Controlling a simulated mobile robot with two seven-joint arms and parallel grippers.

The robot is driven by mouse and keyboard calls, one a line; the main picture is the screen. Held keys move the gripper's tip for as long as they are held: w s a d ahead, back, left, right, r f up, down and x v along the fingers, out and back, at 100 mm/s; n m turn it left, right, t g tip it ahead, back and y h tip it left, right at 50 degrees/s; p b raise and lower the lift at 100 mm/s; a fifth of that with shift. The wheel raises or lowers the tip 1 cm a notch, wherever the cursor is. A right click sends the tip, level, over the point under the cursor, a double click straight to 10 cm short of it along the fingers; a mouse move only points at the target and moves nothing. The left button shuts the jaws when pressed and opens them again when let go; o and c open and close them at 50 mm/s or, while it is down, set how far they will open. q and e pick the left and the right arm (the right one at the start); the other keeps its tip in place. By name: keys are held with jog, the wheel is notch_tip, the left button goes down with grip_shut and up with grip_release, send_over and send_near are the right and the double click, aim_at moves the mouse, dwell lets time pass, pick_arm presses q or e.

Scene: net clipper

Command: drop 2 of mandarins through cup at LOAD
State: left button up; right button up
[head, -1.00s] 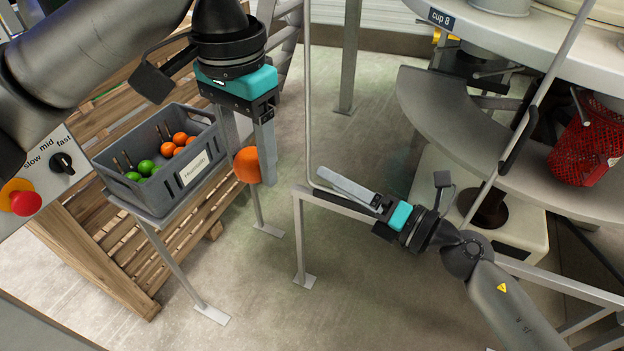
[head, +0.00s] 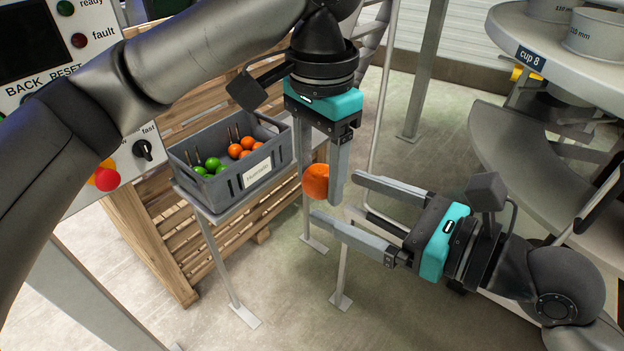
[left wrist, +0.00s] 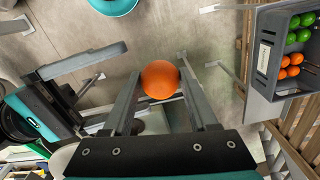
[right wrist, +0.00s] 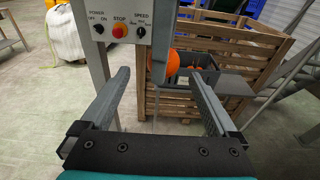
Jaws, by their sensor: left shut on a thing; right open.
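My left gripper (head: 325,185) points down and is shut on an orange mandarin (head: 316,181), which also shows between its fingers in the left wrist view (left wrist: 160,79). My right gripper (head: 334,198) is open, its fingers pointing left towards the held mandarin. In the right wrist view the mandarin (right wrist: 172,62) appears ahead, between the open fingers (right wrist: 160,78) and apart from them. More orange mandarins (head: 241,148) and green fruits (head: 210,165) lie in a grey labelled crate (head: 228,190). The cup 8 label (head: 531,59) is on the round machine at the upper right. LOAD is not readable.
The crate stands on a metal stand beside a wooden pallet box (head: 160,240). A control panel (head: 70,60) with a red stop button (head: 106,179) is at the left. Grey cups (head: 594,38) sit on the machine's upper ring. Thin metal posts stand near both grippers.

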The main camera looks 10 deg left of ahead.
jog(key=x, duration=0.9)
jog(key=shift+c, duration=0.2)
pick_arm(q)
jog(key=shift+w, duration=0.1)
pick_arm(e)
jog(key=shift+s, duration=0.15)
jog(key=c, duration=1.4)
pick_arm(q)
jog(key=o, duration=1.4)
jog(key=shift+o, duration=0.2)
